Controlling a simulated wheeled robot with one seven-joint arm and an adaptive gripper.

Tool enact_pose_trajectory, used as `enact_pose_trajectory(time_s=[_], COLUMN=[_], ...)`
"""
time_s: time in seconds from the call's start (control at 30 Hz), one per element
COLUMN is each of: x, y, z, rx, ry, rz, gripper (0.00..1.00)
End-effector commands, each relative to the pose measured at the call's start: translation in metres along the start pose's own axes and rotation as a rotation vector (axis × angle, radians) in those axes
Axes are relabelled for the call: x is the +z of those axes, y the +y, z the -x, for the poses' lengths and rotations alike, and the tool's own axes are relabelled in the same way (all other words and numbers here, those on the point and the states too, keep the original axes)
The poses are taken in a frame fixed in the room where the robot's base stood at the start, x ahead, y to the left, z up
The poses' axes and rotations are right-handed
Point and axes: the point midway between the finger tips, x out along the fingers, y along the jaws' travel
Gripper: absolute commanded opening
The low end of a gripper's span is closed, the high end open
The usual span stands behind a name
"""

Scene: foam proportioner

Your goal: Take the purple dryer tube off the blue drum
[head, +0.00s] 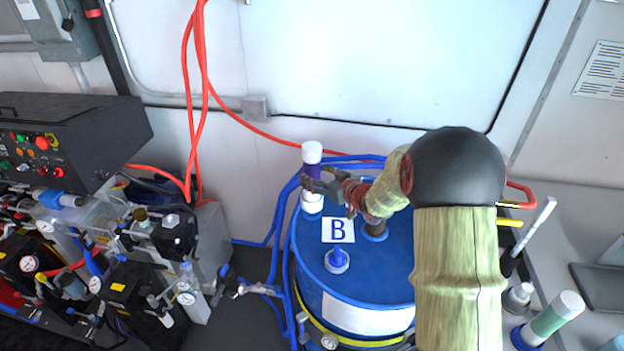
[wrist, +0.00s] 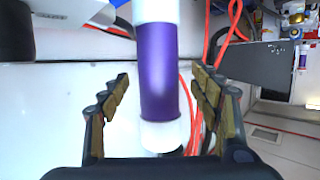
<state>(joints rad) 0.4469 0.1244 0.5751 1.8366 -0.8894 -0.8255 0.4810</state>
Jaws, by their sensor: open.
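The purple dryer tube (head: 312,171) stands upright on the far left part of the blue drum's top (head: 375,272), with white ends above and below its purple middle. My gripper (head: 325,184) is at the tube, level with its lower half. In the wrist view the tube (wrist: 159,75) is between the two fingers of my open gripper (wrist: 158,108). There is a gap on each side of the tube, so it is not clamped. My arm hides the right part of the drum.
A white label marked B (head: 338,230) and a blue fitting (head: 337,260) are on the drum top. Blue hoses run around the drum. A control panel with pumps and gauges (head: 75,140) is at left. A green and white tube (head: 556,313) stands at lower right.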

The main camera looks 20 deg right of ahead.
Motion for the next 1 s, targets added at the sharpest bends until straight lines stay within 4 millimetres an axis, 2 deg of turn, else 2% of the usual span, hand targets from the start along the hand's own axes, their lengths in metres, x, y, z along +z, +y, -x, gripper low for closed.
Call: enact_pose_trajectory(time_s=[0.1,0.2,0.5,1.0], x=[0.001,0.0,-0.001,-0.001], y=[0.001,0.002,0.002,0.002], z=[-0.019,-0.028,-0.033,-0.032], rx=[-0.002,-0.001,0.001,0.0], ry=[-0.003,-0.002,-0.001,-0.001], rz=[0.001,0.0,0.0,0.0], gripper=[0.63,0.63,0.63,0.35])
